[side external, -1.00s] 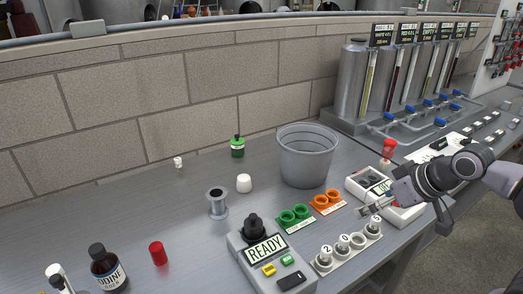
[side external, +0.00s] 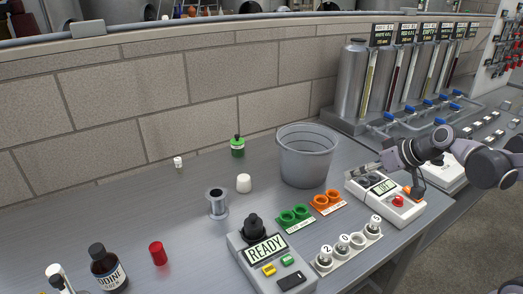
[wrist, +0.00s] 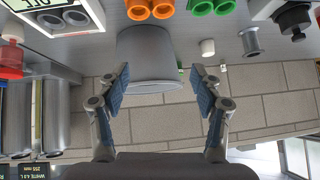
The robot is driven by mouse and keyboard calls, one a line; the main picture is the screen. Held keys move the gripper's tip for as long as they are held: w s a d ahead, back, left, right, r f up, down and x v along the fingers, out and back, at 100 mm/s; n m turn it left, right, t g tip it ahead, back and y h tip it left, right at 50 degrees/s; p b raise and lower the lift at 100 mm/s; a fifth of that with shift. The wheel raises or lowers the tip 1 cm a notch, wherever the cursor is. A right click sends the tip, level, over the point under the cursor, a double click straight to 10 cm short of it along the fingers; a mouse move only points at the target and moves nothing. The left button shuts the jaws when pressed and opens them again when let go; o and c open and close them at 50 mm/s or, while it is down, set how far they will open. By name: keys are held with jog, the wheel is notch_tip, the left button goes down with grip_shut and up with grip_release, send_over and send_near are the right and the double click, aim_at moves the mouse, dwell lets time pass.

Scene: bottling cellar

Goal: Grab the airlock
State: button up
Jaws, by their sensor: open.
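I cannot tell for sure which thing is the airlock. A small white piece (side external: 178,162) stands by the back wall, and a wider white cylinder (side external: 243,183) stands nearer. Both also show in the wrist view. A red piece (wrist: 10,62) shows at the left edge of the wrist view; my arm hides that area in the side view. In the wrist view the bucket shows between the spread fingers (wrist: 160,84).
A metal spool (side external: 217,204), a green bottle (side external: 237,147), a red cylinder (side external: 158,253) and a brown bottle (side external: 107,268) stand to the left. Green cups (side external: 294,217), orange cups (side external: 327,201) and a READY box (side external: 268,258) are in front. Steel tanks (side external: 350,80) stand behind right.

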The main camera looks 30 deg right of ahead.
jog(key=w+d+f+m+t+h, duration=0.1)
jog(key=w+d, duration=0.2)
jog(key=d, duration=0.4)
jog(key=w+d+f+t, duration=0.2)
jog(key=d, duration=0.5)
jog(key=s+d+f+t+h, duration=0.1)
jog(key=d+f, duration=0.1)
jog(key=d, duration=0.5)
jog(key=s+d+f+t+h, duration=0.1)
jog(key=s+d+f+h, duration=0.1)
jog(key=d, duration=0.5)
jog(key=shift+m+t, duration=0.3)
jog(key=shift+m, duration=0.1)
jog(key=shift+d+r+x, duration=0.1)
jog(key=shift+d+x, duration=0.05)
jog(key=shift+x, duration=1.65)
jog(key=shift+d+r+x, duration=0.1)
jog(key=shift+x, duration=1.65)
jog(key=shift+d+x, duration=0.15)
jog(key=shift+x, duration=1.65)
jog(key=c, duration=1.3)
